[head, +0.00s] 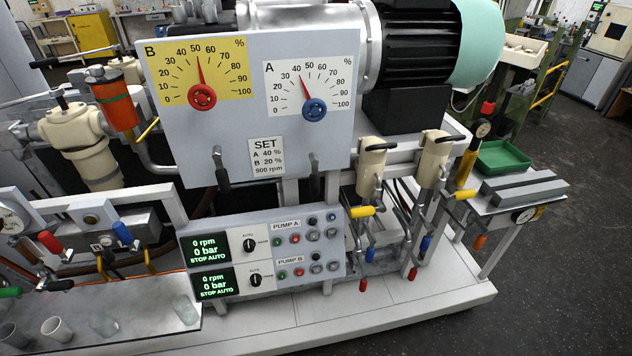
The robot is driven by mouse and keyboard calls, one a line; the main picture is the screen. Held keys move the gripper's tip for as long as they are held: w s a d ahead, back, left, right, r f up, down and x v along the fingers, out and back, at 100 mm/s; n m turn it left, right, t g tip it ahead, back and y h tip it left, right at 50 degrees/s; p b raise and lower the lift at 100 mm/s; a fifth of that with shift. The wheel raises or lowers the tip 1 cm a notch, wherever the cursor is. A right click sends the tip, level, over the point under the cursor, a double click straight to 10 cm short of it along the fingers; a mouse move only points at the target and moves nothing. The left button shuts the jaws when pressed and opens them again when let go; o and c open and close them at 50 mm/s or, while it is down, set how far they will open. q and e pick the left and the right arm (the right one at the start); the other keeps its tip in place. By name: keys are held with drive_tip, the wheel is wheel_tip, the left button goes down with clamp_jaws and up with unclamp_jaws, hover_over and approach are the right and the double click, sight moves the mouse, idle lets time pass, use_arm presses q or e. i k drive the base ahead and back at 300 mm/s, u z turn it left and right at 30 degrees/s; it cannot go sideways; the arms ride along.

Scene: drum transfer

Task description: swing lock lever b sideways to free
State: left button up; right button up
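The upright grey panel carries a yellow dial B (165,60) with a red handwheel (201,97). Its red pointer stands near 50 %. Lock lever B (222,178), with a dark grip, hangs straight down at the panel's lower edge below dial B. A similar lock lever A (315,180) hangs down below the white dial A (275,72). Dial A has a blue handwheel (314,110), and its pointer stands near 40 %. Neither gripper is in view, and nothing touches the levers.
A SET label (266,157) reads A 40 %, B 20 %, 900 rpm. Below is the pump control box (265,255), both displays at 0 rpm. Cream valve bodies (371,165) with coloured handles stand right. An orange cylinder (115,102) stands left. Space before the levers looks clear.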

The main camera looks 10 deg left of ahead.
sight(221, 174)
drive_tip(key=u, duration=1.25)
drive_tip(key=i, duration=0.5)
drive_tip(key=u, duration=0.6)
